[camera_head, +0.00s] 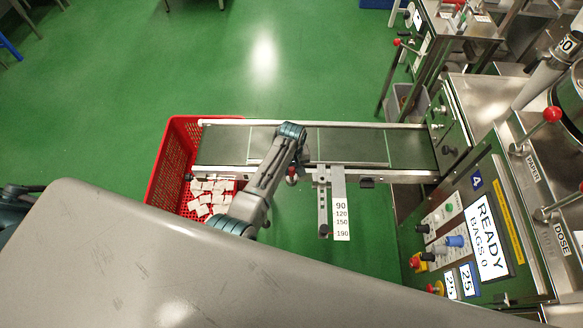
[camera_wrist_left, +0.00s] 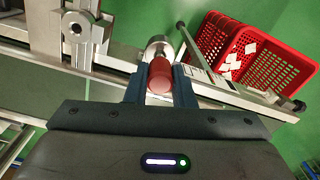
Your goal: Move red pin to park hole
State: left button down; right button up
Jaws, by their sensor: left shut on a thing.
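The red pin (camera_wrist_left: 160,76) shows as a red knob between the two dark fingers of my left gripper (camera_wrist_left: 160,92) in the left wrist view. The fingers are shut on it. Just beyond the pin is a round metal piece (camera_wrist_left: 159,46) by the conveyor's side rail; I cannot tell whether the pin sits in it. I cannot make out which hole is the park hole. My right gripper is out of view.
A conveyor (camera_head: 345,144) runs from the machine panel (camera_head: 466,235) to a red crate (camera_head: 174,157) holding several white bags. A metal block with a round fitting (camera_wrist_left: 77,27) stands left of the gripper in the wrist view. Green floor is open behind.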

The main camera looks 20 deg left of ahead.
aim_at(292, 168)
pick_arm(q)
jog(key=shift+f+b, duration=0.95)
jog(key=shift+f, duration=0.55)
jog(key=c, duration=1.1)
grip_release()
jog(key=shift+c, duration=0.2)
notch_tip(292, 168, up, 11)
jog(key=shift+f+b, duration=0.1)
jog(key=shift+b, duration=0.7)
